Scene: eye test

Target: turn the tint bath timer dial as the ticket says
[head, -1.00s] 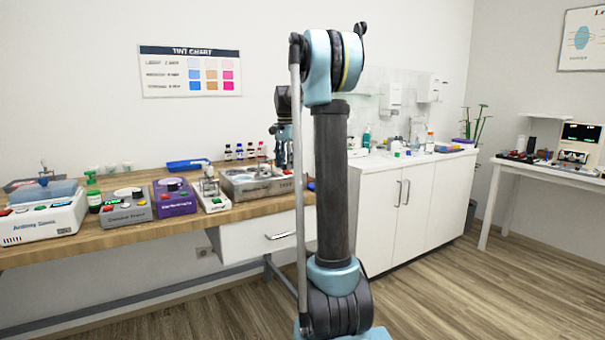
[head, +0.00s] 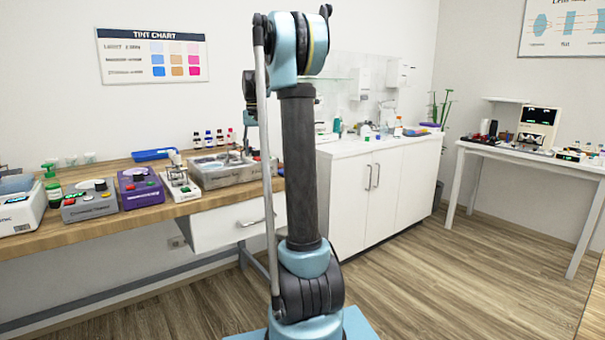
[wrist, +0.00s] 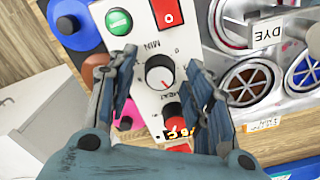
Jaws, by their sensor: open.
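Small orange-and-white tags (wrist: 263,124) are too small to read. In the head view my gripper is mostly hidden behind my arm, over the metal bath unit (head: 212,176).
Dye wells (wrist: 248,82) with a "DYE" label lie right of the panel. A blue round part (wrist: 72,14) is close on the left. On the bench (head: 110,224) stand a purple device (head: 140,190) and a grey device (head: 88,205). The floor (head: 440,270) at right is clear.

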